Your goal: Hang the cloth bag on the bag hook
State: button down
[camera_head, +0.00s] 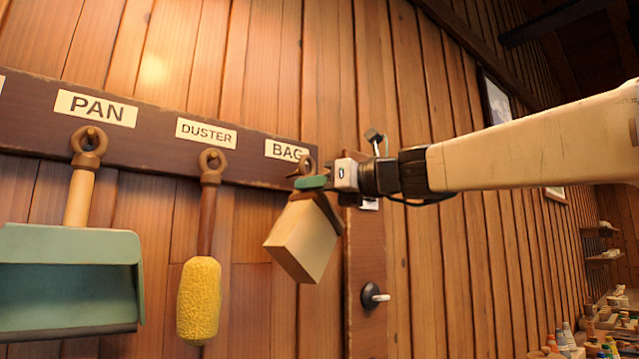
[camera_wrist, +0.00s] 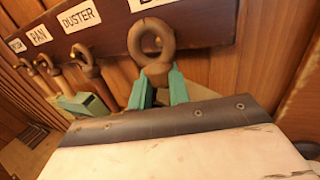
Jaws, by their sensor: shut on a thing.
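The cloth bag (camera_head: 302,240) is a pale, boxy bag with a dark top band and a brown ring. My gripper (camera_head: 312,184) has green fingers and is shut on the bag just below its ring. The bag hangs tilted in the head view. In the wrist view, the bag's pale body (camera_wrist: 180,155) fills the bottom, and the ring (camera_wrist: 152,42) stands up between the green fingers, in front of the dark rack board. The bag hook's place is under the BAG label (camera_head: 287,150). The hook is not clearly seen, and I cannot tell whether the ring is around it.
The dark rack board (camera_head: 150,148) runs along the plank wall. A dustpan (camera_head: 70,275) and a yellow duster (camera_head: 199,300) hang on it by rings, left of the bag. A door with a dark knob (camera_head: 372,296) is to the right. Bottles and shelves stand far right.

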jog(key=shift+w+a+f, duration=0.1)
jog(key=shift+w+a, duration=0.4)
jog(key=shift+w, duration=0.25)
jog(key=shift+w+a+f, duration=0.1)
jog(key=shift+w+a, duration=0.4)
jog(key=shift+w, duration=0.25)
jog(key=shift+w+a+f, duration=0.35)
jog(key=shift+w+f, duration=0.05)
jog(key=shift+w, duration=0.1)
jog(key=c, duration=1.2)
grip_release()
jog(key=shift+c, duration=0.2)
